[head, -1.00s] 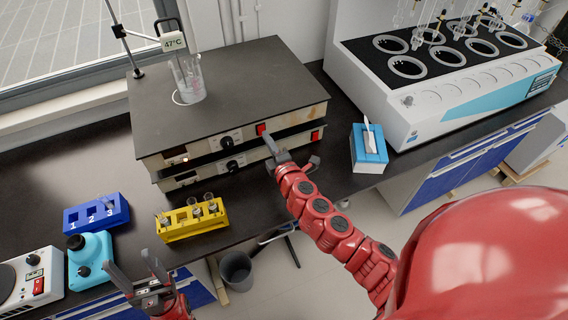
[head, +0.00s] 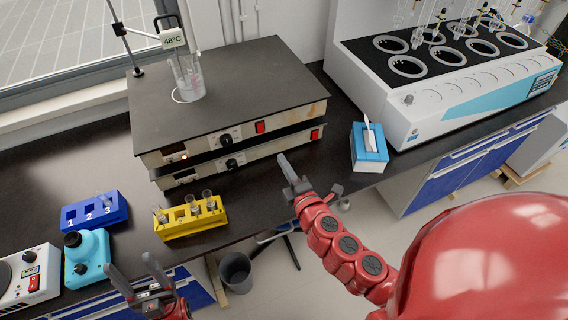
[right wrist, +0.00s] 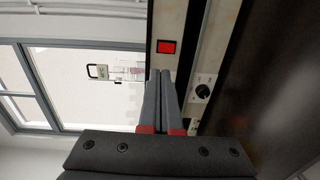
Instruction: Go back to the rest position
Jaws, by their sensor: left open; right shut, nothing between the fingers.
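My right gripper (head: 287,166) is shut and empty in the head view, in front of the stacked hot plates (head: 240,90). In the right wrist view its two fingers (right wrist: 163,100) lie together, pointing toward the hot plate with its red switch (right wrist: 166,47) and dark knob. The red switch also shows in the head view (head: 260,127), apart from the fingers. My left gripper (head: 139,278) is open and empty at the lower left, in front of the bench edge. A glass beaker (head: 189,80) stands on the upper hot plate, with a display (head: 173,40) reading 48°C beside it.
A yellow rack (head: 190,219) and a blue rack (head: 94,211) hold tubes on the bench. A teal device (head: 88,258) is at left. A blue tissue box (head: 369,150) and a large white bath unit (head: 440,90) are at right. A bin (head: 236,268) is on the floor.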

